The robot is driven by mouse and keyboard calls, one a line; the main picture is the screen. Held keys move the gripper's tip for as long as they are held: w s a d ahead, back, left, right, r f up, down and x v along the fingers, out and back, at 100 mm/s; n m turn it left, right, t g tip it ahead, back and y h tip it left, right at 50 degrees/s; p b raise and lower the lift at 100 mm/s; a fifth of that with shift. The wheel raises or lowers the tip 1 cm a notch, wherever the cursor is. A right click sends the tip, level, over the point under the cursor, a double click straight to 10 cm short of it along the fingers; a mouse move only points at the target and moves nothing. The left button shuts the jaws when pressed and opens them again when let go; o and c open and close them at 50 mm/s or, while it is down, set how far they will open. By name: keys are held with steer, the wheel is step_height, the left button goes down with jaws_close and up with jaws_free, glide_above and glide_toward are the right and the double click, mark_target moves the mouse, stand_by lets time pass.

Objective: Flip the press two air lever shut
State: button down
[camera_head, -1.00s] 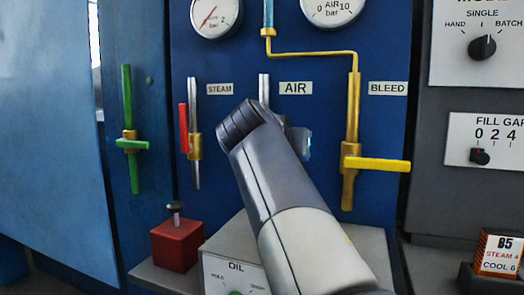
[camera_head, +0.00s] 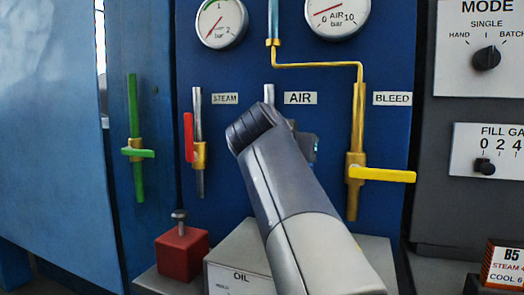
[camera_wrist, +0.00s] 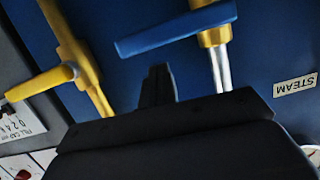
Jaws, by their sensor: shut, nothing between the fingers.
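The blue air lever (camera_wrist: 170,34) shows in the wrist view, mounted on a brass valve (camera_wrist: 214,36) on a silver pipe (camera_wrist: 221,72). The lever lies crosswise to the pipe. My gripper (camera_wrist: 158,84) is shut and empty, with its fingertips just short of the lever's free half; a small gap shows between them in the picture. My gripper (camera_head: 306,146) is partly hidden behind my wrist there.
To the left are the red steam lever (camera_head: 189,137), upright, and a green lever (camera_head: 137,153), crosswise. To the right, the yellow bleed lever (camera_head: 385,174) sticks out crosswise. A red block (camera_head: 182,255) and the oil box (camera_head: 238,262) stand below on the ledge.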

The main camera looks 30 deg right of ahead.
steer(key=r+p+v, duration=0.2)
steer(key=v, duration=0.8)
steer(key=shift+r, duration=0.2)
steer(key=shift+w, duration=0.15)
steer(key=w+d+f+n+g+h+p, duration=0.1)
steer(key=w+d+n+g+h+p, duration=0.1)
steer(key=w+d+n+p, duration=0.2)
steer(key=shift+w+d+f+n+p, duration=0.3)
steer(key=shift+w+n+p, duration=1.65)
steer(key=shift+w, duration=0.8)
steer(key=shift+m, duration=0.25)
